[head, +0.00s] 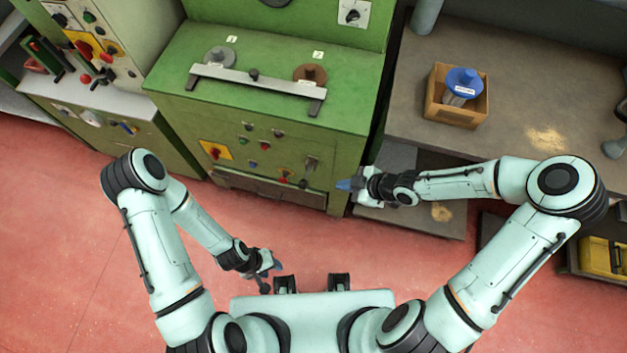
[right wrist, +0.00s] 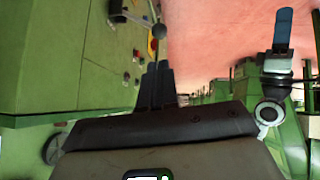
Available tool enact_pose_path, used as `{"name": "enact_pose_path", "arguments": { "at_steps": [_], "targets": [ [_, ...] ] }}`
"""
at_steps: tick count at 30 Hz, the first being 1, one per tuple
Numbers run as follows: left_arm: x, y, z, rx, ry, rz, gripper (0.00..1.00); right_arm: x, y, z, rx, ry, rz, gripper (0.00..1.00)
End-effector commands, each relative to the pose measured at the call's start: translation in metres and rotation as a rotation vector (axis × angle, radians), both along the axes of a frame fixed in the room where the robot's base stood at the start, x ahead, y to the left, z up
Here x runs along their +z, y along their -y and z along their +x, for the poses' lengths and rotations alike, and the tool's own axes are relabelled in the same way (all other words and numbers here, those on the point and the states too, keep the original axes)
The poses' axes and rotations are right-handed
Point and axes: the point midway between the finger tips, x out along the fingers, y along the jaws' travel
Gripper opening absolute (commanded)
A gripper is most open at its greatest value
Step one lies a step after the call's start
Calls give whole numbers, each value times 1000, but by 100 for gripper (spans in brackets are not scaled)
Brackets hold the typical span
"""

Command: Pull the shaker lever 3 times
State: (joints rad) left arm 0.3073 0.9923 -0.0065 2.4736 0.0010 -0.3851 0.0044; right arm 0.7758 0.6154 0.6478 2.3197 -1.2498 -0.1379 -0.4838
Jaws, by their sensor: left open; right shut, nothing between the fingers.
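The green machine (head: 262,122) has a front panel with several knobs and a grey lever (head: 311,163). In the right wrist view a lever with a dark ball knob (right wrist: 159,31) sticks out from the panel, just beyond my fingertips. I cannot tell for sure that it is the shaker lever. My right gripper (head: 346,185) is shut and empty, just right of the machine's front, apart from the lever. It also shows in the right wrist view (right wrist: 158,70). My left gripper (head: 270,273) is open and empty, low over the floor near my base.
A workbench (head: 530,70) at the right carries a cardboard box (head: 444,110) with a blue-topped item (head: 464,80). A grey control cabinet (head: 110,70) stands left. The red floor in front is clear.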

Motion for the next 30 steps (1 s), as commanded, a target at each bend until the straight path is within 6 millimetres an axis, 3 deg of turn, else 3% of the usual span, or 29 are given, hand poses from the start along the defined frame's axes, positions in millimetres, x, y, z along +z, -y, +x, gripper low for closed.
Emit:
{"name": "enact_pose_path", "arguments": {
  "at_steps": [8, 18, 30],
  "targets": [
    [-13, 0, -7, 1, -8, 0, 43, -11, -7, 2, 3, 0, 0, 0],
    [-64, 0, -29, 1, -33, 0, 43, -59, -49, 24, 5, 1, 0, 0],
    [-84, 0, -34, 0, -38, 0, 43, -96, -84, 46, 1, 1, 0, 0]
  ]
}}
